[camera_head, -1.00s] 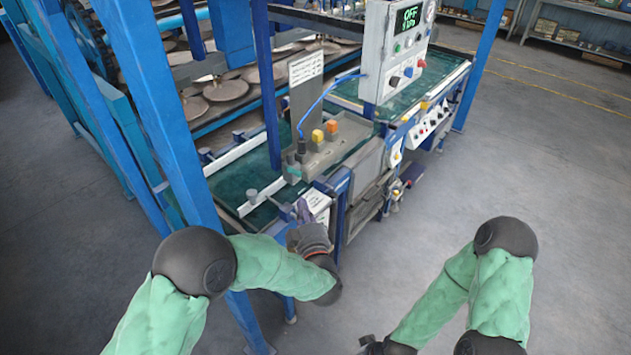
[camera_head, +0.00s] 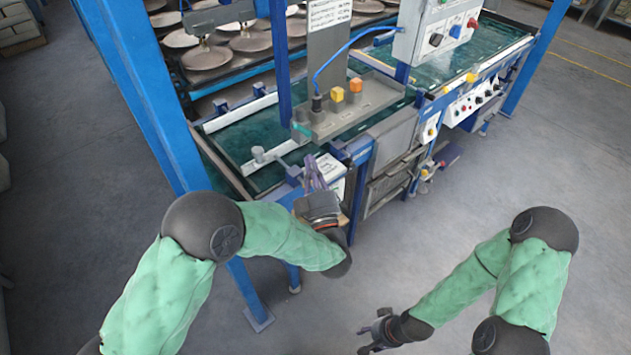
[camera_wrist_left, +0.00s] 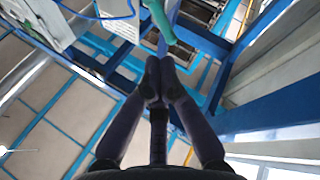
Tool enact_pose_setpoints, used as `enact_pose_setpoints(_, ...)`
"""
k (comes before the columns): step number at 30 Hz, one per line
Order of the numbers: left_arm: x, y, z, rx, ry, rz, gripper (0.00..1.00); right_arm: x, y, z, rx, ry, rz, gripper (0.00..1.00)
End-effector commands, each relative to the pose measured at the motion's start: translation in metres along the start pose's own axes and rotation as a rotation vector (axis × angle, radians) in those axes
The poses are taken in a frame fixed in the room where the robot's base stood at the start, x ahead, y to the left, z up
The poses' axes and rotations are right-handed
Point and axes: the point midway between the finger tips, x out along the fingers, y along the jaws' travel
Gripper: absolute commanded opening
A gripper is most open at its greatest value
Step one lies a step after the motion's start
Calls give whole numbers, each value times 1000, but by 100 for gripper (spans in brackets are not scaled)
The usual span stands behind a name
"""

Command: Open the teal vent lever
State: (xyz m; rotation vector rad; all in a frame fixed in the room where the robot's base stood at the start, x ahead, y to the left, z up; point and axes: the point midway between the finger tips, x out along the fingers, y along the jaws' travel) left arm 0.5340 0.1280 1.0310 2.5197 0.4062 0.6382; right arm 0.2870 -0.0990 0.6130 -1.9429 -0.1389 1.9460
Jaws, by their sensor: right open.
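The teal vent lever (camera_head: 302,130) is a small teal handle on the front left corner of the grey control box. It shows larger in the left wrist view as a teal rod (camera_wrist_left: 160,22), beyond my fingertips. My left gripper (camera_head: 313,175) is below the lever, in front of the machine, pointing towards it. In the left wrist view the two dark fingers of that gripper (camera_wrist_left: 160,82) come together at the tips with nothing visible between them; the lever is apart from them. My right gripper (camera_head: 368,338) is open and empty over the floor at the bottom.
The grey control box (camera_head: 350,115) carries yellow and orange buttons and a blue cable. A white labelled panel (camera_head: 329,168) is just behind my left gripper. The floor (camera_head: 470,195) at right is clear.

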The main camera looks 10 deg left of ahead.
Motion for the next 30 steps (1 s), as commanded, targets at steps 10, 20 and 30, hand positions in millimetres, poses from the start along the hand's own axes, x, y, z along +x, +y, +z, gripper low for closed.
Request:
enact_pose_setpoints(10,56,-1,1,0,2,-1,0,13,5,-1,0,0,0,45)
enact_pose_setpoints(20,71,0,0,1,-1,0,0,15,6,-1,0,0,0,45)
enact_pose_setpoints(30,71,1,0,7,-5,0,0,14,5,-1,0,0,0,45)
